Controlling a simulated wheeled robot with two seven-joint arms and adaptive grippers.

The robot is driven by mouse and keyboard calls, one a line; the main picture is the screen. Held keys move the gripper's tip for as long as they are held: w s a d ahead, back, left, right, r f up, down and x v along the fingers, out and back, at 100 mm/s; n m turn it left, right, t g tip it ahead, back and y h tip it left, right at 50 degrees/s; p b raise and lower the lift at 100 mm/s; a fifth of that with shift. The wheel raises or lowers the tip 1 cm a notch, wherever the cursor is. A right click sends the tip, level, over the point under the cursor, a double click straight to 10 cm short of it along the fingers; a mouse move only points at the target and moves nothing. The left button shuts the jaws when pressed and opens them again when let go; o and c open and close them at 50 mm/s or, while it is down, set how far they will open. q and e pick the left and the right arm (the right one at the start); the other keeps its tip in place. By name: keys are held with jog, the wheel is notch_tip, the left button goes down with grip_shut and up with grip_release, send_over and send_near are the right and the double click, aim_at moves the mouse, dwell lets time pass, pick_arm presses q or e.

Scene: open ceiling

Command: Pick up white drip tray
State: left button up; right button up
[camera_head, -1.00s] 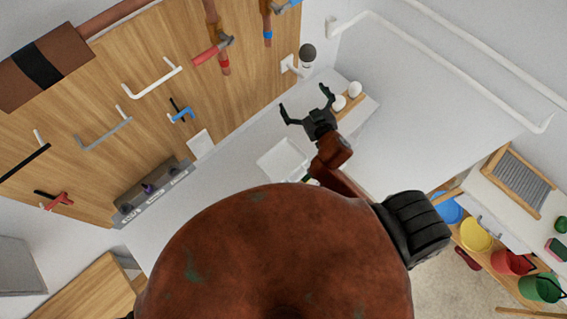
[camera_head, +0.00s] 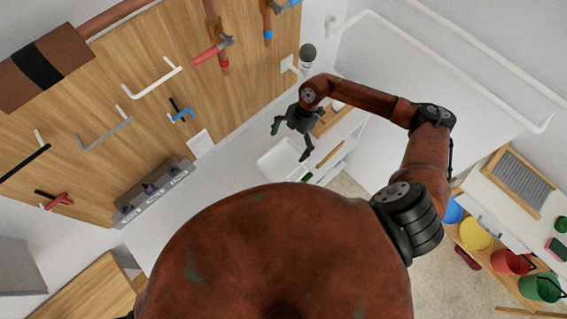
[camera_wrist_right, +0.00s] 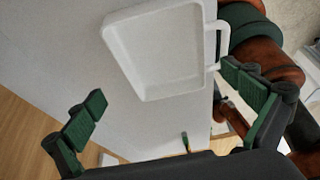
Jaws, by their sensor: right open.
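The white drip tray (camera_head: 278,163) lies on the pale worktop, a shallow rounded rectangle. In the right wrist view, the tray (camera_wrist_right: 160,58) shows at the top centre, with a looped handle on its right side. My right gripper (camera_head: 290,141) is open and empty, its dark green fingers spread above the tray's far right part in the head view. In the wrist view, the right gripper's fingers (camera_wrist_right: 163,88) stand apart on either side of the tray's lower part, and nothing is between the pads. My left gripper is not in view.
A grey box with knobs (camera_head: 152,189) stands at the worktop's left, against a wooden tool panel (camera_head: 150,110). A wooden board (camera_head: 328,120) lies beyond my gripper. Coloured buckets (camera_head: 475,235) sit on a shelf at right. The worktop (camera_head: 215,185) left of the tray is bare.

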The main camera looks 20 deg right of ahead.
aim_at(280, 165)
jog(key=shift+s+d+f, duration=0.1)
jog(key=shift+d+f, duration=0.05)
jog(key=shift+f, duration=0.25)
jog(key=p+x, duration=0.1)
jog(key=x, duration=0.3)
jog(key=p+x, duration=0.1)
jog(key=x, duration=0.1)
jog(key=shift+s+a+r+p, duration=0.15)
jog(key=shift+s+a+p, duration=0.15)
jog(key=shift+a, duration=0.1)
jog(key=shift+a+f, duration=0.1)
jog(key=shift+f, duration=0.35)
jog(key=c, duration=0.9)
